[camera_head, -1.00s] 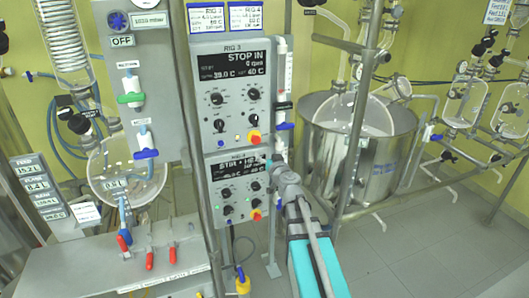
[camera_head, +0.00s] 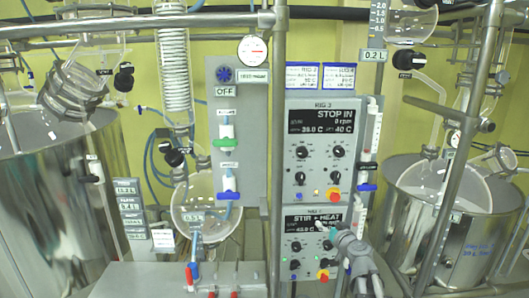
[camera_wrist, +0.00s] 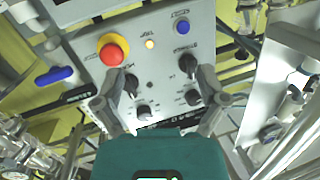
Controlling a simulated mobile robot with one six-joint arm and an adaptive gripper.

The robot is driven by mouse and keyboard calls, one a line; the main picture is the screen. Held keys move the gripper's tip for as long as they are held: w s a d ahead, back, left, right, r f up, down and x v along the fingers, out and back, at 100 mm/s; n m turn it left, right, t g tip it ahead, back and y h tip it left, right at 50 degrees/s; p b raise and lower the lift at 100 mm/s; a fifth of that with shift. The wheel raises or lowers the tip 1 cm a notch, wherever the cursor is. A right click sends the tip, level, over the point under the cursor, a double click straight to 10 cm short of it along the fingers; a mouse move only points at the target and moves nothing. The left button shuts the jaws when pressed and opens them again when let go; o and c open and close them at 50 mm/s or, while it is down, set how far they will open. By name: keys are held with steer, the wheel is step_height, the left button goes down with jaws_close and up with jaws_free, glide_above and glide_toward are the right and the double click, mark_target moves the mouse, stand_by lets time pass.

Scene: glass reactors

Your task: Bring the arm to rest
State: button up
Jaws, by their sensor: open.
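My gripper (camera_head: 338,232) is at the lower right of the head view, in front of the right part of the lower control panel (camera_head: 300,246), with my grey arm behind it. In the wrist view my gripper (camera_wrist: 161,82) has its two fingers spread wide with nothing between them. A panel face (camera_wrist: 165,60) with black knobs, a red-and-yellow stop button (camera_wrist: 113,49) and a blue button (camera_wrist: 183,27) fills the space beyond the fingers. I cannot tell whether a fingertip touches it.
The upper panel (camera_head: 320,150) reads STOP IN and 0 rpm. A metal post (camera_head: 277,130) stands left of the panels. A steel vessel (camera_head: 465,225) is at the right, another (camera_head: 45,215) at the left. A bench (camera_head: 140,280) with red-handled valves is in front.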

steer(key=s+a+f+n+g+y, duration=0.2)
steer(key=s+a+f+n+g, duration=0.1)
steer(key=s+a+f+g, duration=0.65)
steer(key=s+d+f+m+g+h, duration=0.2)
steer(key=s+f+g+h, duration=0.1)
steer(key=s, duration=0.3)
steer(key=s+d+f+m+g+h, duration=0.1)
steer(key=s+d+f+g+h, duration=0.1)
steer(key=s, duration=0.5)
step_height(320, 180, down, 2)
steer(key=shift+s+m+g+h, duration=0.3)
steer(key=shift+m+g+h, duration=0.1)
steer(key=shift+g+h, duration=0.4)
stand_by(0.3)
